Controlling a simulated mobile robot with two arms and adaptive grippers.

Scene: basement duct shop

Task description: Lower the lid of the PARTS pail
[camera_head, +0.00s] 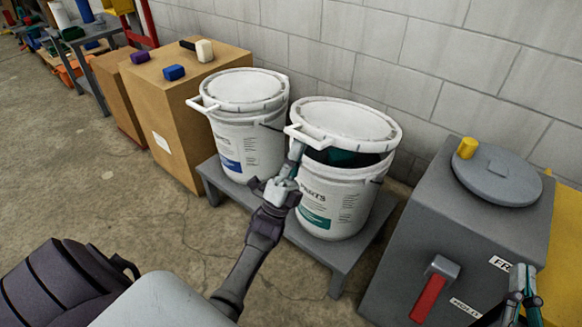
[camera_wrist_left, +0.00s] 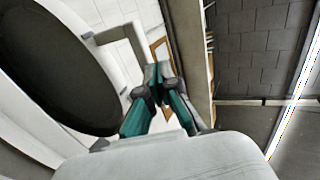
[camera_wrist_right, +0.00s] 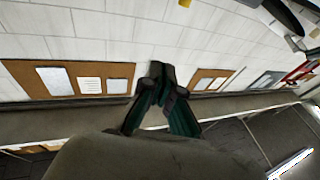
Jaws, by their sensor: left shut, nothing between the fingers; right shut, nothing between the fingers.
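The PARTS pail (camera_head: 338,203) is white with a green label patch and stands on a low grey bench. Its white lid (camera_head: 350,120) is tilted partly open, with a dark gap at the front showing teal inside. A white handle (camera_head: 306,136) sticks out from the lid's left front edge. My left gripper (camera_head: 297,150) is shut and empty, with its fingertips at or just under this handle; contact is unclear. The left wrist view shows its fingers (camera_wrist_left: 157,75) closed beside the lid's dark underside (camera_wrist_left: 50,75). My right gripper (camera_head: 523,280) is shut and empty at the lower right.
A second white pail (camera_head: 240,140) with a closed lid and blue label stands to the left on the same bench (camera_head: 330,262). A cardboard box (camera_head: 180,115) with small blocks is further left. A grey metal box (camera_head: 450,240) with a red lever stands right. The block wall is behind.

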